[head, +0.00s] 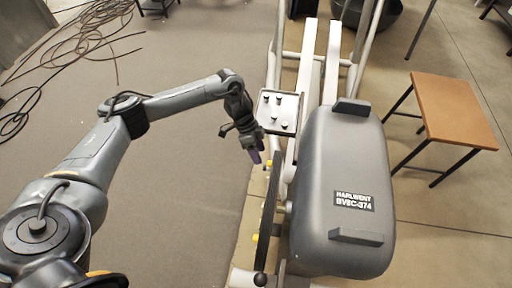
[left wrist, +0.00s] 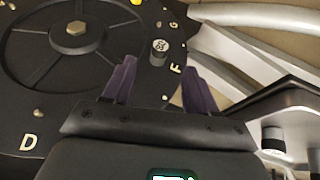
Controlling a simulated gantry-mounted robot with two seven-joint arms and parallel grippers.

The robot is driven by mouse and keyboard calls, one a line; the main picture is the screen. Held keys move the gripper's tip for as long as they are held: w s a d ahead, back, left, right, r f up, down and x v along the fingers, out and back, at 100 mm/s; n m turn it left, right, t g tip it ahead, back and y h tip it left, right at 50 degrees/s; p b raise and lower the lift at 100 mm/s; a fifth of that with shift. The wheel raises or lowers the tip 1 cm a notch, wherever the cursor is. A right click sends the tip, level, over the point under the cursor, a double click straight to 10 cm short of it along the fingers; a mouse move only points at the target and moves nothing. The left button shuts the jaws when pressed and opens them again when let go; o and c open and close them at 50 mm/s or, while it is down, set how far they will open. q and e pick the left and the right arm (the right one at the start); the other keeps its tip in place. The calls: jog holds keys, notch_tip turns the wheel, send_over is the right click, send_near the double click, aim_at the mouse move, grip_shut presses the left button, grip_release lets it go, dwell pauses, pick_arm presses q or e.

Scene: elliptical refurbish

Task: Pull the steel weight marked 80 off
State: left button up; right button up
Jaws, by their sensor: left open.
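In the left wrist view a small steel weight (left wrist: 159,50) stands on the black flywheel disc (left wrist: 50,95), near the letters F and G. The mark on its end is small and looks like 80. My left gripper (left wrist: 158,85) is open with purple fingers. In this picture the weight shows just beyond the gap between the fingertips, and I see no contact. In the head view my left gripper (head: 256,156) is beside the upper part of the disc (head: 268,210), which is seen edge-on there. The weight cannot be made out in the head view. My right gripper is not in view.
A small tray (head: 266,122) with several metal pieces sits just above the gripper. The grey elliptical housing (head: 345,165) stands right of the disc. A wooden stool (head: 455,108) is at the right. Cables (head: 50,65) lie on the floor at the left.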

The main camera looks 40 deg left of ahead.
aim_at(265, 165)
pick_arm(q)
jog(key=b+x, duration=0.3)
jog(key=x, duration=0.3)
jog(key=shift+w, duration=0.1)
jog(key=shift+d+f, duration=0.1)
jog(key=shift+d, duration=0.05)
grip_shut()
dwell(0.4)
dwell(0.7)
dwell(0.9)
